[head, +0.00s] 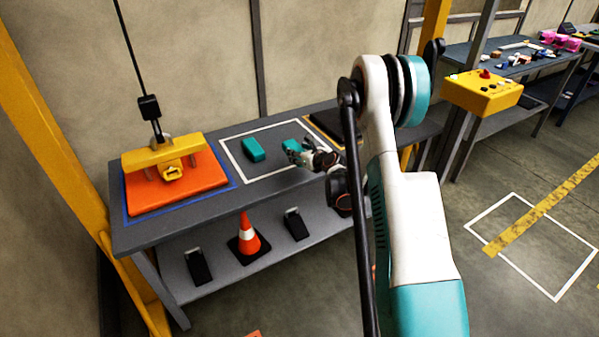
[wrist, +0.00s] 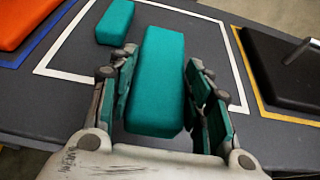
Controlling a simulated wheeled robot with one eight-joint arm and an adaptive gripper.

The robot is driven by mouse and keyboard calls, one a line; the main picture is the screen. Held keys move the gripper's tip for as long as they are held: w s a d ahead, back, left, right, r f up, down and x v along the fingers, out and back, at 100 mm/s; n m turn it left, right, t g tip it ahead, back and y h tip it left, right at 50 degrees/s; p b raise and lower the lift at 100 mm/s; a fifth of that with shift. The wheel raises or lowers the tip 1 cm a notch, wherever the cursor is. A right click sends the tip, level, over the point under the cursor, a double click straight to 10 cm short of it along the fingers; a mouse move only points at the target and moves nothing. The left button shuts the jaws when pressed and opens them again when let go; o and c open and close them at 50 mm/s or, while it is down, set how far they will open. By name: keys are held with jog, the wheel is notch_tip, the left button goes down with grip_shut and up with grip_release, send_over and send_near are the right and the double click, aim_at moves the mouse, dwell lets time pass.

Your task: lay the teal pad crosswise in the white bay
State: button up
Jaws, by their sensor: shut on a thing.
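The teal pad (wrist: 158,85) is a long block between the two fingers of my gripper (wrist: 162,90) in the wrist view. My gripper is shut on it, and its long side runs away from my palm. In the head view this pad (head: 291,144) is partly hidden by my gripper (head: 300,154). It is over or in the white bay (head: 262,170), a white outline on the grey bench; I cannot tell whether it touches the bench. A second teal pad (head: 252,149) lies in the bay to the left, apart from it, and shows in the wrist view (wrist: 115,22).
An orange block (head: 178,193) with a yellow lifting fixture (head: 165,152) stands in a blue outline left of the bay. A black slab (wrist: 282,68) in a yellow outline lies to the right. A cone (head: 249,238) is on the lower shelf. Bare bench lies between the pads.

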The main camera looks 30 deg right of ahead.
notch_tip(320, 180, down, 7)
jog(key=shift+r+b, duration=0.1)
jog(key=shift+b, duration=0.95)
jog(key=shift+r, duration=0.1)
jog(key=o, duration=1)
jog(key=shift+o, duration=0.2)
